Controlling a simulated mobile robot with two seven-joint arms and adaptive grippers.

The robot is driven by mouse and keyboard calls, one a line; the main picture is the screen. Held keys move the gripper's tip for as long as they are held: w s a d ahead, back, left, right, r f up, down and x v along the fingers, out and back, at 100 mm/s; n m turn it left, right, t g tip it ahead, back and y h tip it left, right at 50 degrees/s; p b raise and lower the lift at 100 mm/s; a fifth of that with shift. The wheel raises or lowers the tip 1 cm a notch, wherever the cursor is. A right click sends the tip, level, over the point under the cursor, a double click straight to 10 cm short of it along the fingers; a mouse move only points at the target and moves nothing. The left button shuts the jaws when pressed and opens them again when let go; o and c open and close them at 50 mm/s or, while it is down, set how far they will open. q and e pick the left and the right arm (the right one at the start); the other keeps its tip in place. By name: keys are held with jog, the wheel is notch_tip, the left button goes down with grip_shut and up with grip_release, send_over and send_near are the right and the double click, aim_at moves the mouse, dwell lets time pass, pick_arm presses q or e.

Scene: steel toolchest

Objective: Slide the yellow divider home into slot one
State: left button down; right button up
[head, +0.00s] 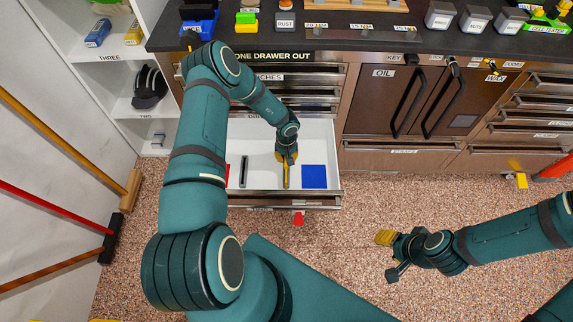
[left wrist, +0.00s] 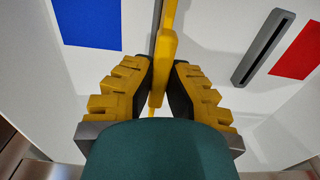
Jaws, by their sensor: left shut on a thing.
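The yellow divider (head: 286,176) stands in the open white drawer (head: 262,130), left of a blue square. In the left wrist view, the divider (left wrist: 165,50) runs up between my fingers. My left gripper (head: 286,158) is shut on it; the fingertips (left wrist: 160,85) press it from both sides. A grey strip shows along the divider's edge there; I cannot tell whether its bottom sits in a slot. A grey slotted piece (head: 244,171), with a dark slot, is empty; it also shows in the left wrist view (left wrist: 263,48). My right gripper (head: 387,240) hangs over the floor, its opening unclear.
The blue square (head: 314,176) and a red patch (left wrist: 299,50) lie on the drawer floor, on either side. My left arm covers the drawer's left part. The dark countertop (head: 330,45) above holds several bins. Brooms lean at the left wall.

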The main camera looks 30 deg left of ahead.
pick_arm(q)
jog(key=shift+r, duration=0.35)
pick_arm(e)
jog(key=shift+r, duration=0.3)
pick_arm(q)
jog(key=shift+r+p, duration=1.4)
jog(key=shift+p, duration=0.15)
pick_arm(e)
notch_tip(320, 180, up, 3)
jog(key=shift+f, duration=0.2)
pick_arm(q)
jog(key=shift+a, duration=0.1)
